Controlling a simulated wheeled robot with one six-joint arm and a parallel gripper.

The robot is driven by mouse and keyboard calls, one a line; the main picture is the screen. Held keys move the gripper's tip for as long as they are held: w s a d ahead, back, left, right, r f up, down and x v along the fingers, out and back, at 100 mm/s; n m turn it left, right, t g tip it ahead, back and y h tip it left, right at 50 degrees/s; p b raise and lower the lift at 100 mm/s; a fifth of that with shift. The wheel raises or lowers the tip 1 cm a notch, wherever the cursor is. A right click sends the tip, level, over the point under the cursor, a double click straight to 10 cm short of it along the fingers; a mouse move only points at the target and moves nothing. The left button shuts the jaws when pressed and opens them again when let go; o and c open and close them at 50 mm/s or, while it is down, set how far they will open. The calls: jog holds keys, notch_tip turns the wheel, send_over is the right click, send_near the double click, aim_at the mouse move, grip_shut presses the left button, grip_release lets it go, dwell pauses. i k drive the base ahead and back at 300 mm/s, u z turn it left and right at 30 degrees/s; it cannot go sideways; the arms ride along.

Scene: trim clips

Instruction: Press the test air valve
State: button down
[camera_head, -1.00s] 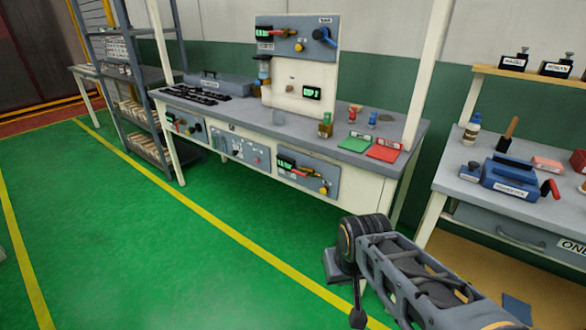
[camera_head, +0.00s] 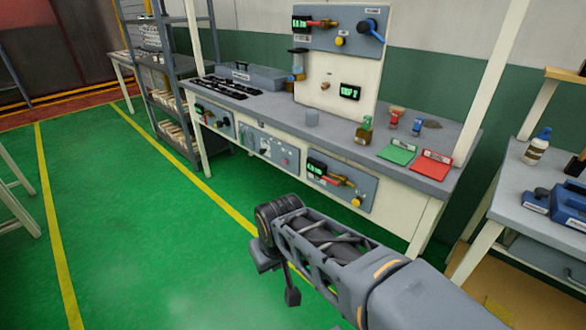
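A blue lever handle (camera_head: 371,30) sits at the right of the upper grey panel (camera_head: 343,38) on the bench's white upright. A small label is above it, too small to read. The same panel has a green-lit display (camera_head: 301,22), a red-and-brass fitting (camera_head: 322,23) and a yellow knob (camera_head: 339,42). I cannot tell from the labels which part is the test air valve. My arm reaches in from the bottom right, in front of the bench and well apart from these controls. I cannot make out my gripper's fingers.
The workbench (camera_head: 275,125) holds a green tray (camera_head: 397,154) and a red tray (camera_head: 432,165). Its front carries grey panels, one with a display and red fitting (camera_head: 340,182). A second table (camera_head: 509,182) stands right, a shelf rack (camera_head: 165,70) left. Green floor (camera_head: 130,220) lies clear.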

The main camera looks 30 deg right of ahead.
aim_at(326, 178)
jog(key=u, duration=0.1)
jog(key=i, duration=0.8)
jog(key=z, duration=0.75)
jog(key=i, duration=0.5)
jog(key=z, duration=0.35)
